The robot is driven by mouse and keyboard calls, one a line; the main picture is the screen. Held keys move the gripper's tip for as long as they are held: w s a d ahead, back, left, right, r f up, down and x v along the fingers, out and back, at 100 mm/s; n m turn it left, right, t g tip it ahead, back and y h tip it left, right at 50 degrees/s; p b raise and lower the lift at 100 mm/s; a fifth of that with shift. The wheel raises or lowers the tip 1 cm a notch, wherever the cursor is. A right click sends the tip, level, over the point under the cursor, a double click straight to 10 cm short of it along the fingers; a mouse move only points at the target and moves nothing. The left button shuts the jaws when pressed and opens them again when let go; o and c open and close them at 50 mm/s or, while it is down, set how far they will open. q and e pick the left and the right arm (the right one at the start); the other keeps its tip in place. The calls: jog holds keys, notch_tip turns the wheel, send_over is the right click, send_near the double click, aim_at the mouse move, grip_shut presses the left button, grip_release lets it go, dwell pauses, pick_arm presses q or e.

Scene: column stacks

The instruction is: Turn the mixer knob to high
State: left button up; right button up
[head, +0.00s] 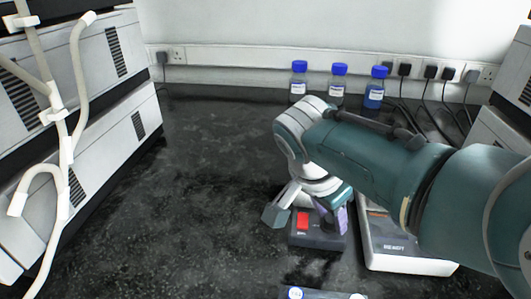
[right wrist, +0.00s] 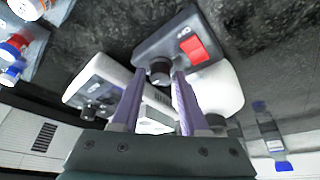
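The mixer (head: 322,240) is a small dark grey box with a red switch (head: 302,221) on the dark worktop, partly hidden by my right gripper (head: 308,215). In the right wrist view, its front face carries the red switch (right wrist: 194,49) and a round black knob (right wrist: 160,72). My right gripper (right wrist: 160,76) points at this face, with one purple finger on each side of the knob. The fingers look spread, with narrow gaps beside the knob; contact cannot be made out. The knob is hidden in the head view. My left gripper is not in view.
A white lettered instrument (head: 405,245) stands close right of the mixer, under my right arm. Blue-capped bottles (head: 338,82) stand at the back. A rack with capped items (head: 322,294) is at the front edge. Large white instruments (head: 100,120) stand left. The worktop left of the mixer is clear.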

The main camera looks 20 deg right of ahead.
jog(key=shift+o, duration=1.1)
jog(key=p+v, duration=0.4)
jog(key=v, duration=0.6)
